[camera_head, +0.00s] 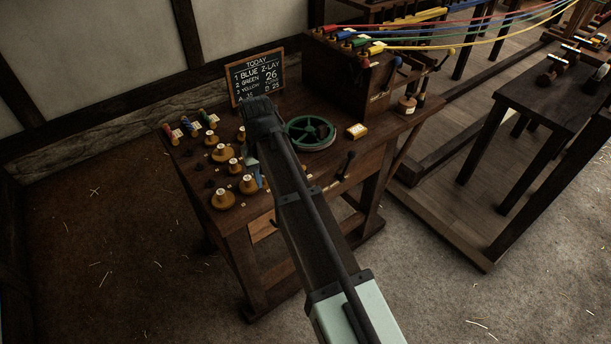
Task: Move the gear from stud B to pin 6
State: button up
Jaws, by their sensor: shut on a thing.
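Several brass gears with pale tops sit on the left part of the dark wooden bench (208,182). One large gear (222,200) is near the bench's front left corner, and another gear (249,184) is close below my gripper. My gripper (254,164) points down over the gears, mostly hidden behind my own arm. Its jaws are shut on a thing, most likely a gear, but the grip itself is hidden. I cannot read which stud is B or which pin is 6.
A chalkboard (256,77) stands at the back. Coloured bobbins (190,125) line the left edge. A dark box (345,80) with coloured ropes stands at back right.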

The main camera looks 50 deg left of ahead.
jog(key=shift+n, duration=0.9)
jog(key=s+a, duration=0.6)
jog(key=s, duration=0.1)
jog(key=s+a, duration=0.3)
jog(key=s, duration=0.1)
jog(key=shift+s+a+r, duration=0.1)
jog(key=shift+s+r, duration=0.05)
jog(key=shift+r, duration=0.25)
jog(key=a, duration=0.6)
jog(key=shift+w+a+r, duration=0.15)
jog(key=shift+w+r, duration=0.1)
jog(key=shift+r, duration=0.1)
jog(key=shift+f, duration=0.2)
jog(key=shift+f, duration=2.8)
jog(key=shift+f, duration=0.6)
jog(key=o, duration=1)
